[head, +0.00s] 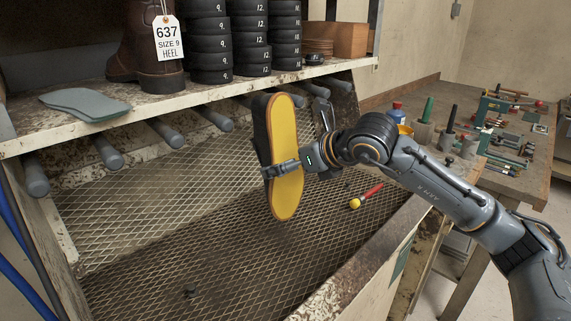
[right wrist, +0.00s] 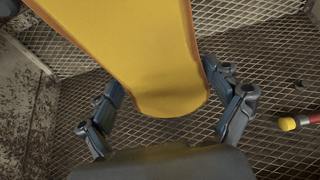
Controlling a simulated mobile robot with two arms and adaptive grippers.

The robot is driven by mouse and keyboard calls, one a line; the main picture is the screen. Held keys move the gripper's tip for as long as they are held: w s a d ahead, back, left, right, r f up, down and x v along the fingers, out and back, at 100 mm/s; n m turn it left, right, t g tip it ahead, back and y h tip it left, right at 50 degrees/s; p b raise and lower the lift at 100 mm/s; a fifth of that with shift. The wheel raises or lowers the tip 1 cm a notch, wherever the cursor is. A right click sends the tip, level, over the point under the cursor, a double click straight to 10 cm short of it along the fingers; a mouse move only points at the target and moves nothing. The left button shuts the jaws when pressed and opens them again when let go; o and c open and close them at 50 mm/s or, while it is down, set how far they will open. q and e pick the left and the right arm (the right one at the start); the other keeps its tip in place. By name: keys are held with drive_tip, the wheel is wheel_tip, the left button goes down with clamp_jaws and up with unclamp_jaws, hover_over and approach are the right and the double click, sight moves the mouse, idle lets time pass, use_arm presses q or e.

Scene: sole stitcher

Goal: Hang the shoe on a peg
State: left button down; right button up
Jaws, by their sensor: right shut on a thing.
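The shoe (head: 286,150) hangs in the air with its yellow sole facing right and its dark upper on the left. My right gripper (head: 283,168) is shut on the shoe around its middle. In the right wrist view the yellow sole (right wrist: 150,60) lies between the two fingers (right wrist: 165,105). Grey pegs stick out in a row under the shelf; one peg (head: 216,118) is to the left of the shoe, another (head: 166,132) further left. The peg behind the shoe is partly hidden. My left gripper is not in view.
A mesh-floored bin (head: 150,240) lies below the shoe. A red and yellow tool (head: 366,196) lies on the mesh. The shelf (head: 200,92) above holds a brown boot (head: 145,50), grey soles (head: 85,103) and black stacks. A cluttered workbench (head: 480,140) stands at right.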

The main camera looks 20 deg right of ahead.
drive_tip(key=shift+f, duration=0.2)
drive_tip(key=o, duration=1.5)
drive_tip(key=shift+w+d, duration=0.1)
